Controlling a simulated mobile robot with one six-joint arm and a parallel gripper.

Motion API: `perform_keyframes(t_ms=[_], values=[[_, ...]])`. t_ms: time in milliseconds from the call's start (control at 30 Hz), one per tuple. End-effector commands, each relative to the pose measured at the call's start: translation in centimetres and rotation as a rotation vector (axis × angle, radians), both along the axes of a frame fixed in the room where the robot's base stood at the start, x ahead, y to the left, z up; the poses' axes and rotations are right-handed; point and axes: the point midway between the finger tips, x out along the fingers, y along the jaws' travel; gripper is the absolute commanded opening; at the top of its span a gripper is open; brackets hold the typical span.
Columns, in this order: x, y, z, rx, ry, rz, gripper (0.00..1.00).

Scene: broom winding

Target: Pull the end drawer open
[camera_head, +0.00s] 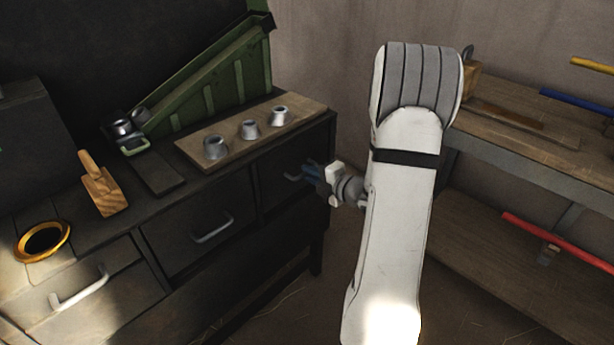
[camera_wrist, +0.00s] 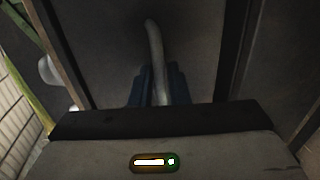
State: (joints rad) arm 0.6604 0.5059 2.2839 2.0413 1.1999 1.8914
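The end drawer (camera_head: 280,180) is at the right end of the dark bench, and its front looks flush with the bench. In the wrist view the handle (camera_wrist: 154,42) runs down between the blue fingers of my gripper (camera_wrist: 159,84). The fingers sit close against both sides of the handle, shut on it. The drawer front (camera_wrist: 195,45) fills the area behind them.
A middle drawer (camera_head: 190,225) and a pale left drawer (camera_head: 85,285) are beside it. On the bench top are a board (camera_head: 190,150) with metal cups, a green rack (camera_head: 215,85), a wooden block tool (camera_head: 103,190) and a gold ring (camera_head: 22,250). A shelf (camera_head: 520,130) stands right.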

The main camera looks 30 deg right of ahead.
Motion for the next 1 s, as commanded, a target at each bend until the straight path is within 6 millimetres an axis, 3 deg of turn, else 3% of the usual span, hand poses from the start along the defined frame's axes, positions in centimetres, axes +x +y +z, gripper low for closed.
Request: perform_keyframes(t_ms=[133, 433, 633, 1000], values=[[1.3, 0.5, -0.3, -0.002, -0.001, 0.0, 0.15], [1.6, 0.6, -0.3, -0.002, -0.001, 0.0, 0.15], [1.6, 0.5, -0.3, -0.003, 0.0, -0.002, 0.01], [1.6, 0.4, -0.3, -0.003, 0.0, -0.003, 0.0]])
